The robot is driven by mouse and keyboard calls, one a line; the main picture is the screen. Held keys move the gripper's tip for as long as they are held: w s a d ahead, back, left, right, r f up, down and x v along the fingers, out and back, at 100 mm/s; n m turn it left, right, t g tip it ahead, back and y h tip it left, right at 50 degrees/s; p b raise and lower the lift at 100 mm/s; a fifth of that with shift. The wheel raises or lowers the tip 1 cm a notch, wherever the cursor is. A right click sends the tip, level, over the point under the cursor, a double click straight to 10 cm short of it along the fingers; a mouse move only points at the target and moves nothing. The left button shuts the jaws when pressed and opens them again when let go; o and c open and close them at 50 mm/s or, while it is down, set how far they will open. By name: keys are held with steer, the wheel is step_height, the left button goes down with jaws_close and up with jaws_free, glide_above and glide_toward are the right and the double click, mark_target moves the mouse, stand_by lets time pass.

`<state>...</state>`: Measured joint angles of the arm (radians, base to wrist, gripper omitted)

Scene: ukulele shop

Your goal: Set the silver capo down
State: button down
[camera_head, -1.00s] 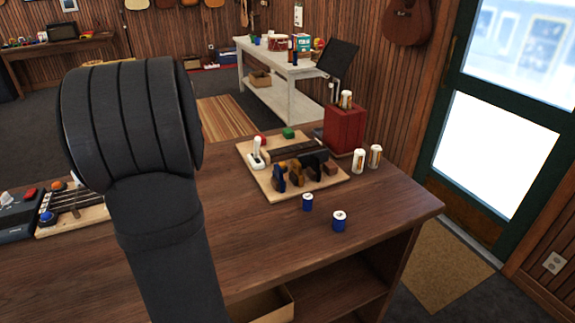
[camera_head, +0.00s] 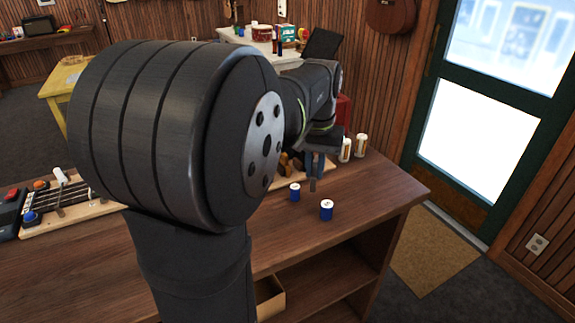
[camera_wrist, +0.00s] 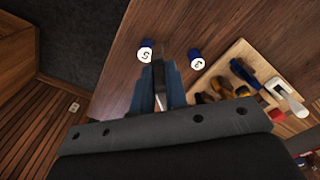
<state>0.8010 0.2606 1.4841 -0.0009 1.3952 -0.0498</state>
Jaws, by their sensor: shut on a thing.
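My gripper (camera_head: 316,168) hangs above the bench's right part, in front of the pale board and behind the two blue cans. Its blue fingers also show in the wrist view (camera_wrist: 161,88). They are shut on the silver capo (camera_wrist: 158,74), a narrow grey piece between the tips. In the head view the capo (camera_head: 313,185) shows as a small grey tip below the fingers. I cannot tell whether it touches the bench. The pale board (camera_wrist: 238,58) holds several colored capos, including a blue one (camera_wrist: 243,72). My arm hides most of this board in the head view.
Two blue cans with white tops, one nearer the edge (camera_head: 326,210) and one farther left (camera_head: 295,192), stand close to the gripper. Two white containers (camera_head: 361,146) stand behind. Bare bench top (camera_head: 385,190) lies to the right. A second board (camera_head: 75,211) is at left.

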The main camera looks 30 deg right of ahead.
steer(key=s, duration=0.1)
glide_above(282, 205)
steer(key=shift+f, duration=5.55)
steer(key=c, duration=1.9)
jaws_free()
steer(key=shift+f, duration=0.15)
steer(key=o, duration=0.5)
steer(key=shift+c, duration=0.2)
steer(key=shift+o, duration=0.3)
step_height(282, 205, up, 12)
steer(key=shift+r, duration=0.2)
